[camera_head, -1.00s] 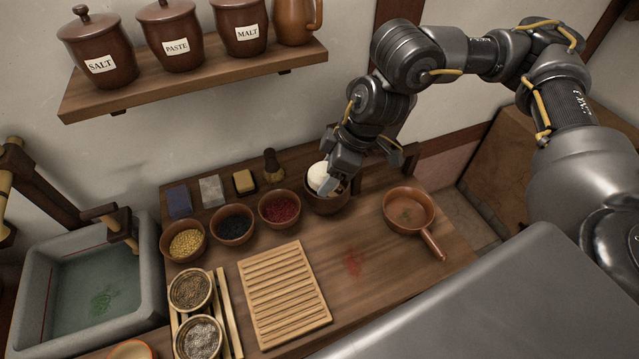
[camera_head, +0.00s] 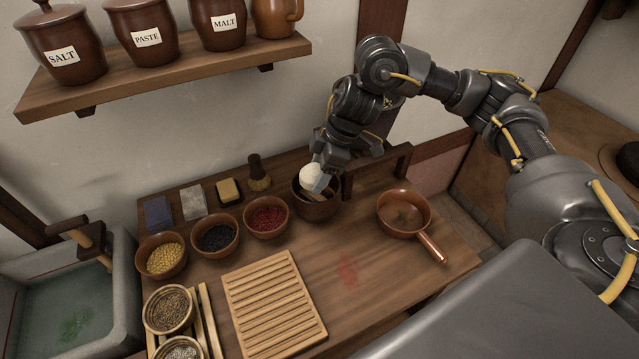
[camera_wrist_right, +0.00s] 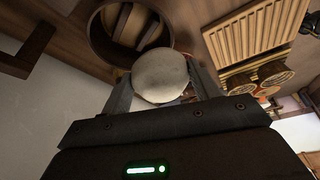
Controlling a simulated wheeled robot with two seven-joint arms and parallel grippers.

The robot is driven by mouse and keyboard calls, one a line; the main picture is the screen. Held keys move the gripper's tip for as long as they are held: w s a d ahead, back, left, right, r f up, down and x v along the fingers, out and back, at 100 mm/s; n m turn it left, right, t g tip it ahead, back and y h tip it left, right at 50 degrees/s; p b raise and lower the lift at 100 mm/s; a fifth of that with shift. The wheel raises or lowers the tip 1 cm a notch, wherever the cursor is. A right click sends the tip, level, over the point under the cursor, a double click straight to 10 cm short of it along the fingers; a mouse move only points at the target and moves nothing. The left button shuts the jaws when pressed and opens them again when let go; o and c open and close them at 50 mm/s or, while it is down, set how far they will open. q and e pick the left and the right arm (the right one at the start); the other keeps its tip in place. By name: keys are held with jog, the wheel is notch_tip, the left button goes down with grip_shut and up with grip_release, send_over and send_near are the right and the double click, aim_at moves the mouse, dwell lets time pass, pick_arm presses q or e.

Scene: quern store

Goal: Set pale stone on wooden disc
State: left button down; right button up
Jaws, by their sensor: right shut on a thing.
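The pale stone (camera_head: 311,174) is a rounded, off-white lump held by my right gripper (camera_head: 318,180). It also shows in the right wrist view (camera_wrist_right: 160,78), between the two fingers, covering part of the space beyond. My right gripper is shut on it, just above a dark brown bowl (camera_head: 317,210) at the back of the table. In the right wrist view a round, slatted wooden disc (camera_wrist_right: 128,22) lies inside that bowl, apart from the stone. Only a sliver of the disc shows in the head view. My left gripper is not in view.
Bowls of yellow (camera_head: 162,257), black (camera_head: 215,236) and red (camera_head: 266,217) contents stand left of the dark bowl. A brown pan (camera_head: 404,213) stands right. A slatted board (camera_head: 273,302) lies in front. A jar shelf (camera_head: 165,62) hangs above; a dark low rail (camera_head: 376,166) stands behind.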

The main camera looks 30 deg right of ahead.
jog(key=w+f, duration=0.1)
jog(key=f, duration=0.1)
jog(key=w+d+f, duration=0.1)
jog(key=shift+w+d+f, duration=0.2)
jog(key=shift+f, duration=0.15)
jog(key=shift+w+d+f, duration=0.1)
jog(key=shift+w, duration=0.05)
jog(key=shift+w+d+f+b, duration=0.1)
jog(key=shift+f+b, duration=0.15)
jog(key=shift+f, duration=0.7)
jog(key=shift+w+d+f+b, duration=0.1)
jog(key=shift+f+b, duration=0.15)
jog(key=shift+f, duration=0.7)
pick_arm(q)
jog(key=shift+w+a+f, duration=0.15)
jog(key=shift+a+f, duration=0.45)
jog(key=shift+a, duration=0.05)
pick_arm(e)
jog(key=shift+r, duration=0.1)
jog(key=o, duration=0.9)
jog(key=shift+f, duration=0.25)
jog(key=shift+o, duration=0.2)
